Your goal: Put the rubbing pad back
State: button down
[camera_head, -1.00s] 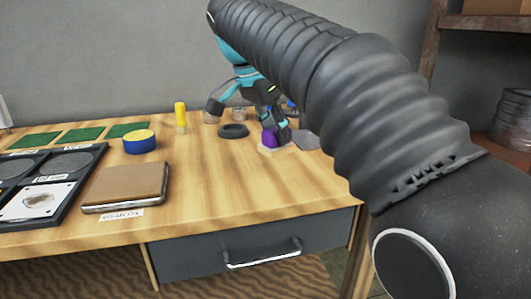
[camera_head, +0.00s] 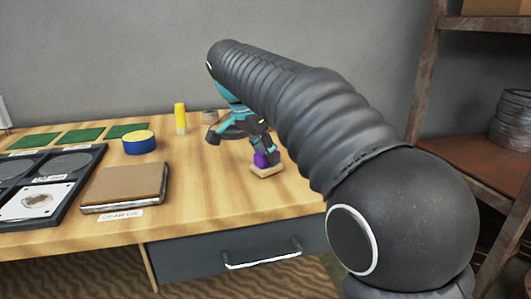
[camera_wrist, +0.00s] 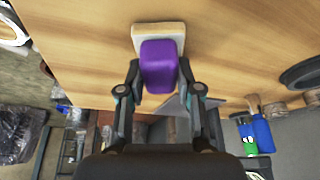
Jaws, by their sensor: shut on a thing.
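The rubbing pad, a purple block on a pale cream base (camera_head: 267,169), is at the right part of the wooden table in the head view. My gripper (camera_head: 262,154) is shut on its purple block. In the wrist view the purple block (camera_wrist: 158,65) sits between my two fingers (camera_wrist: 163,88), with the cream base beyond it. I cannot tell whether the base touches the table top or hangs just above it.
A black tray (camera_head: 55,217) with discs, a brown block on a metal plate (camera_head: 125,183), a blue-yellow roll (camera_head: 139,143), a yellow bottle (camera_head: 180,117) and green sheets (camera_head: 75,136) stand left. A dark ring (camera_wrist: 302,73) shows right in the wrist view. The table's middle is clear.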

jog(key=shift+f, duration=0.1)
jog(key=c, duration=0.8)
grip_release()
jog(key=p+v, duration=0.2)
jog(key=v, duration=1)
jog(key=shift+p, duration=0.3)
jog(key=shift+d, duration=0.1)
